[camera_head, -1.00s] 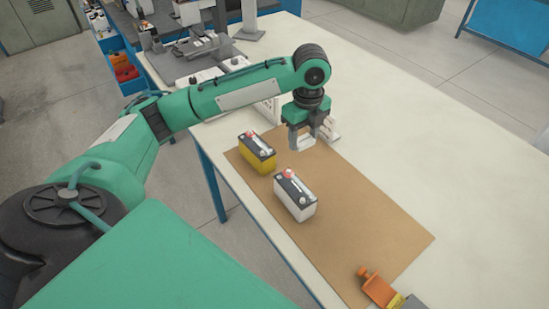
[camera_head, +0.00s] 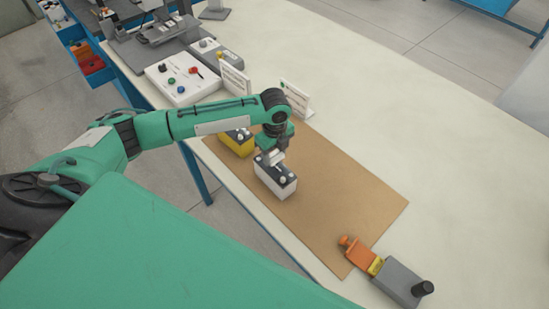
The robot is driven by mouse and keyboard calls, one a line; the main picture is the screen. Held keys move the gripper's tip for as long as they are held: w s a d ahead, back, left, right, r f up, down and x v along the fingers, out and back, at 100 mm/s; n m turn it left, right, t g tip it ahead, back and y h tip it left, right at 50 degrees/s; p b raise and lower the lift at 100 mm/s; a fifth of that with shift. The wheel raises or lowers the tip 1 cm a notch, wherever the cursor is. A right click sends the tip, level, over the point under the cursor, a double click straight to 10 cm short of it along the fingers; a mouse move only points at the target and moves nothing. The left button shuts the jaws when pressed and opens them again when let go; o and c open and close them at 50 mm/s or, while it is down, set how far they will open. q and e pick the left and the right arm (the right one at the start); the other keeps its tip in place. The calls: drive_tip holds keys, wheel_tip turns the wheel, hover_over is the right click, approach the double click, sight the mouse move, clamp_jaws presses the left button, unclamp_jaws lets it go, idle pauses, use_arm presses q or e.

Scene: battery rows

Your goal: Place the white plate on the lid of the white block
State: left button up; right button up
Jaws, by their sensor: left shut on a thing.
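The white block (camera_head: 274,184) is a battery-shaped box with a dark lid, standing on the brown mat (camera_head: 345,205). A pale terminal shows on its lid's near end. My left gripper (camera_head: 271,159) is over the far part of this lid, pointing down and shut on a small pale piece, which looks like the white plate. The fingers and the arm hide most of the plate, and I cannot tell whether it touches the lid. The yellow block (camera_head: 237,146) stands just behind and left, partly hidden by my arm. My right gripper is not in view.
An orange piece (camera_head: 360,253) and a grey block (camera_head: 400,284) with a black knob lie at the mat's near right corner. The table's right side is clear.

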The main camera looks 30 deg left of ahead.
sight(274, 156)
use_arm(q)
wheel_tip(274, 156, down, 4)
drive_tip(key=shift+f+p, duration=0.1)
drive_tip(key=shift+p, duration=0.4)
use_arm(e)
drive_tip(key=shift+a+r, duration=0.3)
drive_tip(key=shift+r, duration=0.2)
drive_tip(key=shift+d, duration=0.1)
use_arm(q)
drive_tip(key=shift+f, duration=0.15)
drive_tip(key=o, duration=1)
drive_tip(key=shift+c, duration=0.2)
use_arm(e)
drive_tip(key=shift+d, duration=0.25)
use_arm(q)
wheel_tip(274, 156, up, 12)
drive_tip(key=b, duration=0.3)
drive_tip(key=shift+r, duration=0.2)
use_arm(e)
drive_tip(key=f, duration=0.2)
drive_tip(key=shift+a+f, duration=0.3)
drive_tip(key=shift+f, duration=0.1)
